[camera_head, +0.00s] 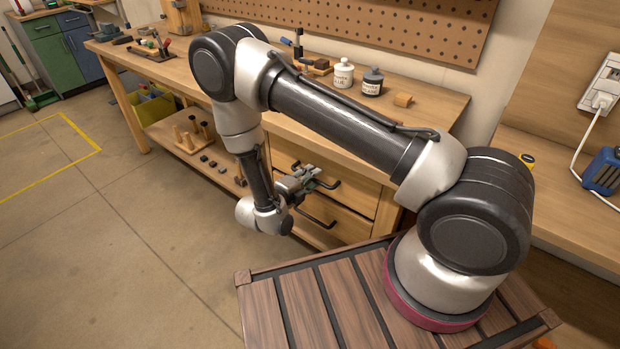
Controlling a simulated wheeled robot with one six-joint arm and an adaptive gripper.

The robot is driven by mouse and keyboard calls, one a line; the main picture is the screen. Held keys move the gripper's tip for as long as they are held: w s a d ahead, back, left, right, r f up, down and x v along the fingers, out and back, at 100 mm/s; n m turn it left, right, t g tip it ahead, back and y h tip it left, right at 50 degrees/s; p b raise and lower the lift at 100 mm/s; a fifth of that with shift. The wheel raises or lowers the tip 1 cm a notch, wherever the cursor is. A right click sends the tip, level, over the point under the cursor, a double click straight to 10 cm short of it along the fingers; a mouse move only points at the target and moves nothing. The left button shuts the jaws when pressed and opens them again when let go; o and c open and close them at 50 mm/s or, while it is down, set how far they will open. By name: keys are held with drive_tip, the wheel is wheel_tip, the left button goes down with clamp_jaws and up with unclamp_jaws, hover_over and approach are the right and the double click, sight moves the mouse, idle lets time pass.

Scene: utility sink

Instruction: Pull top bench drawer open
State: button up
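The wooden workbench (440,97) has two drawers at its near right end. The top bench drawer (350,190) has a pale wood front and looks shut; my arm hides part of it. Its dark bar handle (331,185) shows just to the right of my gripper. My gripper (308,176) is in front of the top drawer, with its fingertips at or very near the handle. I cannot tell whether they touch it, or how far apart the fingers are. The lower drawer (345,225) also looks shut, and its dark handle (318,219) is below my gripper.
A lower shelf (170,138) holds a peg rack and small blocks. The floor (120,235) at left is clear. A blue device (604,170) sits at the right.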

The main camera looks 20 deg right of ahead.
drive_tip(key=shift+c, duration=0.2)
drive_tip(key=shift+d, duration=0.1)
clamp_jaws()
drive_tip(key=f+v, duration=0.3)
drive_tip(key=v, duration=1.1)
drive_tip(key=a+f+v, duration=0.1)
drive_tip(key=f+v, duration=0.1)
drive_tip(key=v, duration=1.2)
drive_tip(key=shift+s+f, duration=0.3)
drive_tip(key=shift+f, duration=0.15)
drive_tip(key=shift+o, duration=0.2)
unclamp_jaws()
drive_tip(key=v, duration=1.2)
